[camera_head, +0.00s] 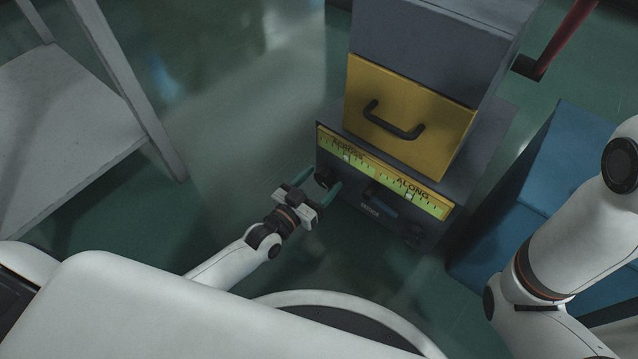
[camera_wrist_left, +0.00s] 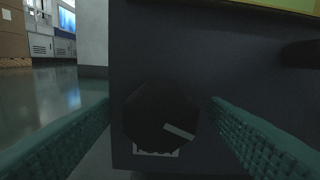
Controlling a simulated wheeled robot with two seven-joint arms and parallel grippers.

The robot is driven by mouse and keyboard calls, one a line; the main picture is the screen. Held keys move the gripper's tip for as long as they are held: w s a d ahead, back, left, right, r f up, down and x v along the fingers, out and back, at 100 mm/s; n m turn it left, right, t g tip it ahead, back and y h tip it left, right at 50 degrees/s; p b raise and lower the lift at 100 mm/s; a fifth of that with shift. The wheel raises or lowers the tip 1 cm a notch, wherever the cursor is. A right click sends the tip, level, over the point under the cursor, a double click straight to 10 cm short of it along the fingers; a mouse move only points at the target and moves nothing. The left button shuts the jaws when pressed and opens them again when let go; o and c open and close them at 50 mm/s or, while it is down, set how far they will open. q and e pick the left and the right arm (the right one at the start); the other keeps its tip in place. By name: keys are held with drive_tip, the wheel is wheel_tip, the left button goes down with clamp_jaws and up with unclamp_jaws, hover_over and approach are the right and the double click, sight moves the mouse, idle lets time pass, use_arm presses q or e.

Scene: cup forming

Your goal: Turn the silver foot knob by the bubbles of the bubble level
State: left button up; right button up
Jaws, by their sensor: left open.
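The bubble level is a yellow-green strip (camera_head: 383,172) on the front of the grey machine, with parts marked ACROSS and ALONG and ruled scales. A dark foot knob (camera_head: 324,179) sits below its left end; it looks black, not silver. In the left wrist view the knob (camera_wrist_left: 158,112) shows a pale pointer mark aimed to the lower right. My left gripper (camera_head: 319,184) is open, its green fingers on either side of the knob, with gaps visible in the wrist view. My right gripper is out of view.
A yellow drawer (camera_head: 408,118) with a black handle is above the level. A dark handle-like part (camera_head: 380,195) sticks out between the knobs. A blue box (camera_head: 535,195) stands right, a white shelf (camera_head: 75,105) left. The green floor between shelf and machine is clear.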

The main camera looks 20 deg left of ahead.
use_arm(q)
drive_tip(key=c, duration=1)
drive_tip(key=shift+r+n+p, duration=0.15)
drive_tip(key=shift+n+p, duration=0.35)
drive_tip(key=shift+p, duration=0.15)
drive_tip(key=o, duration=1)
